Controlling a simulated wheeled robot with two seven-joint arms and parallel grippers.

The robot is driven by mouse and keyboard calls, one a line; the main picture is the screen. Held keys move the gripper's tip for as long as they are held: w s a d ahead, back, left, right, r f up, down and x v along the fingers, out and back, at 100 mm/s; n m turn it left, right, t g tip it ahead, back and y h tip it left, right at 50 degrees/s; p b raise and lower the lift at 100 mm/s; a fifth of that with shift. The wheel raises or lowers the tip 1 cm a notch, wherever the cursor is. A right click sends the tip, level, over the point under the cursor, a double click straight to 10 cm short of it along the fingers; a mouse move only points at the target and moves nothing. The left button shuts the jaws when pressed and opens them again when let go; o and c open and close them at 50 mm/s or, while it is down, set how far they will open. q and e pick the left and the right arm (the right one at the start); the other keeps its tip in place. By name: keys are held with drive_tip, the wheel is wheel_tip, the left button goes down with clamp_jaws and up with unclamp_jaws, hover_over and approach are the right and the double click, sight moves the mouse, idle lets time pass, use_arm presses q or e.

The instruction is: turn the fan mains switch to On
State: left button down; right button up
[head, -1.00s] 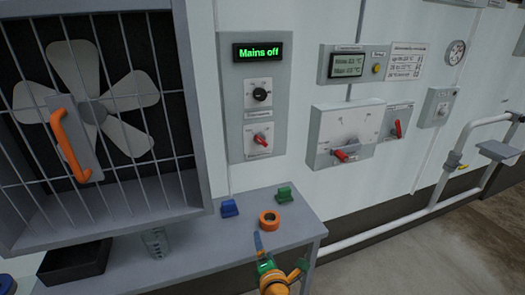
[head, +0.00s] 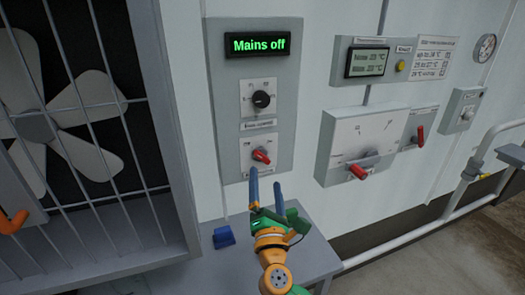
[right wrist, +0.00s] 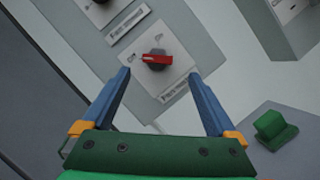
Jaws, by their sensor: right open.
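The fan mains switch is a red-handled rotary knob (head: 261,156) on a white plate low on the grey panel (head: 211,110). The green display (head: 260,44) above it reads "Mains off". My right gripper (head: 265,188) is open just below the knob, its blue fingers pointing up toward the panel. In the right wrist view the red knob (right wrist: 157,59) lies ahead of and between the open fingers (right wrist: 166,85), apart from them, with its handle pointing left in that view. My left gripper is in neither view.
A black rotary knob (head: 261,99) sits above the switch. A caged fan (head: 60,120) stands at left. A blue block (head: 223,237) is on the grey bench (head: 310,262). To the right is a box with a red lever (head: 357,171).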

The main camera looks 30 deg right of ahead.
sight(264, 160)
drive_tip(key=x, duration=0.2)
drive_tip(key=p+x, duration=0.1)
drive_tip(key=x, duration=0.3)
drive_tip(key=shift+w+r, duration=0.15)
drive_tip(key=shift+r, duration=0.3)
drive_tip(key=shift+w+d+f, duration=0.15)
drive_tip(key=shift+w+d, duration=0.05)
drive_tip(key=shift+w, duration=0.05)
drive_tip(key=shift+s, duration=0.15)
drive_tip(key=c, duration=1.4)
drive_tip(key=shift+o, duration=0.2)
